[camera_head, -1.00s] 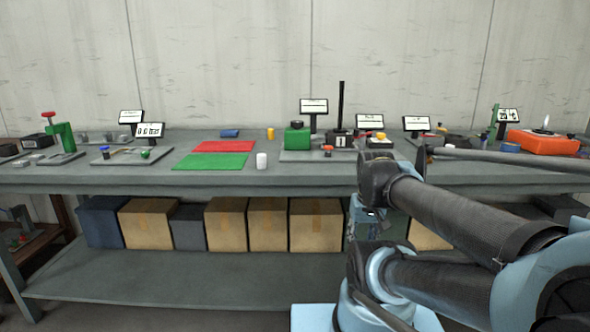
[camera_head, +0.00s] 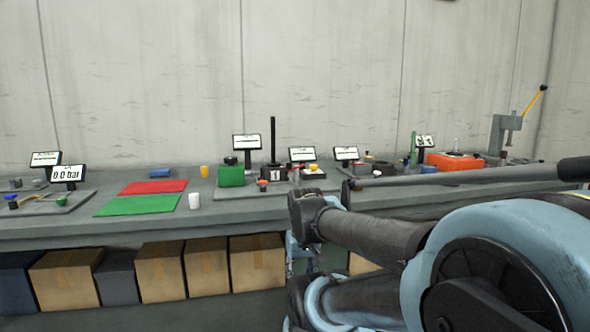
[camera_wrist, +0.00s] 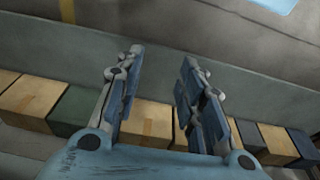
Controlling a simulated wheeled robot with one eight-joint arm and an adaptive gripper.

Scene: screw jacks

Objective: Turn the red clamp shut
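I cannot make out a red clamp for certain in the current views. The green stand with a red top, at the far left of the earlier head view, is out of frame now. A grey press (camera_head: 508,134) with a yellow lever and a reddish part in its middle stands at the far right of the bench. My gripper (camera_wrist: 162,60) is open and empty in the wrist view, its two fingers spread apart. Below and behind them show the bench front and boxes. In the head view my arm hides part of the bench front.
The grey bench (camera_head: 240,212) carries a red mat (camera_head: 153,187), a green mat (camera_head: 138,205), a white cup (camera_head: 194,201), a green block (camera_head: 231,176), an orange box (camera_head: 455,161) and several small displays. Cardboard boxes (camera_head: 257,264) stand on the lower shelf.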

